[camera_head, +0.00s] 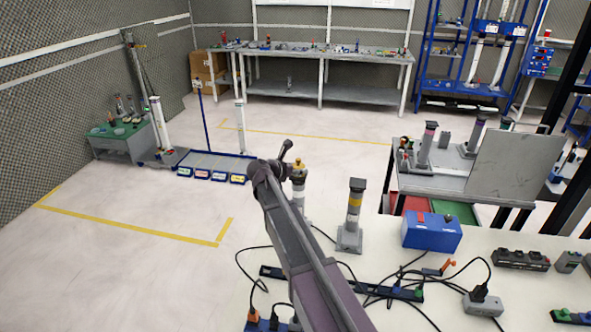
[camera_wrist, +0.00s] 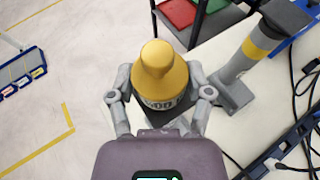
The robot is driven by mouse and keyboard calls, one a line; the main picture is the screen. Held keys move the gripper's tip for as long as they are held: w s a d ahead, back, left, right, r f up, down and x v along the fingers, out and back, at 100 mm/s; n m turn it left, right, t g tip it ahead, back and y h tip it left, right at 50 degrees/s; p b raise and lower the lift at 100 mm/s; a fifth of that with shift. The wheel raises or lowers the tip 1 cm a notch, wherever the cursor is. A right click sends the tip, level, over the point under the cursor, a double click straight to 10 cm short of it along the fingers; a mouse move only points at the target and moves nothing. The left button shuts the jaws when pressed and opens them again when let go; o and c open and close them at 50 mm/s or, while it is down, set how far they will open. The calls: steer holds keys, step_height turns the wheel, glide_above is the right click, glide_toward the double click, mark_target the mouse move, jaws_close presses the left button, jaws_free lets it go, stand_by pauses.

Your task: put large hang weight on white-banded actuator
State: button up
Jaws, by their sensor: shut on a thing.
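The large hang weight (camera_wrist: 160,75) is yellow with a knob on top and a pale band with dark digits. My gripper (camera_wrist: 160,98) is shut on it, one finger on each side. In the head view the weight (camera_head: 299,164) shows just right of my gripper, at the top of a grey upright column, the actuator (camera_head: 299,187). Part of that column is hidden by my arm, and its band is hard to make out. I cannot tell whether the weight rests on the column or is just above it.
A yellow-banded actuator (camera_head: 352,212) stands close on the right, also in the wrist view (camera_wrist: 250,50). A blue box (camera_head: 431,232), power strips and loose black cables lie on the white table (camera_head: 530,290). A grey cart (camera_head: 440,182) stands behind. Open floor lies left.

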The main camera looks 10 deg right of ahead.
steer(key=shift+f, duration=0.15)
steer(key=o, duration=1.3)
steer(key=shift+o, duration=0.2)
steer(key=shift+r, duration=0.25)
steer(key=p+v, duration=0.4)
steer(key=v, duration=0.8)
steer(key=shift+p, duration=0.35)
steer(key=shift+s, duration=0.1)
